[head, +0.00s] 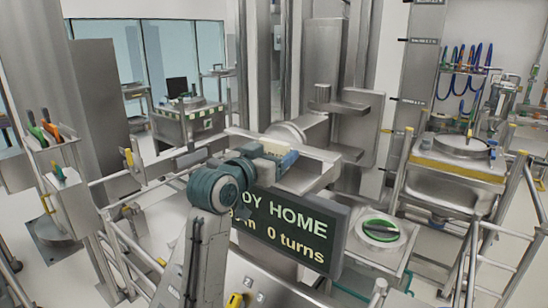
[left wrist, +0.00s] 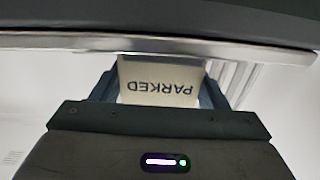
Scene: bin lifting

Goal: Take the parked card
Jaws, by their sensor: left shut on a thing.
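The parked card (left wrist: 160,72) is a cream plate with dark letters reading PARKED, upside down in the left wrist view. It sits between the two dark blue fingers of my left gripper (left wrist: 158,90), which is shut on it. In the head view my left gripper (head: 276,156) is near the middle, in front of the metal machine and just above the dark display. The card's lettering cannot be made out in the head view. A grey metal edge (left wrist: 150,43) runs across the left wrist view just beyond the card. My right gripper is not in view.
A dark display (head: 290,228) with "HOME" and "0 turns" stands close below my left gripper. Metal railings (head: 120,250) stand at the left. A steel vessel with a yellow band (head: 458,168) stands at the right. A holder with coloured-handled tools (head: 60,185) is at the left.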

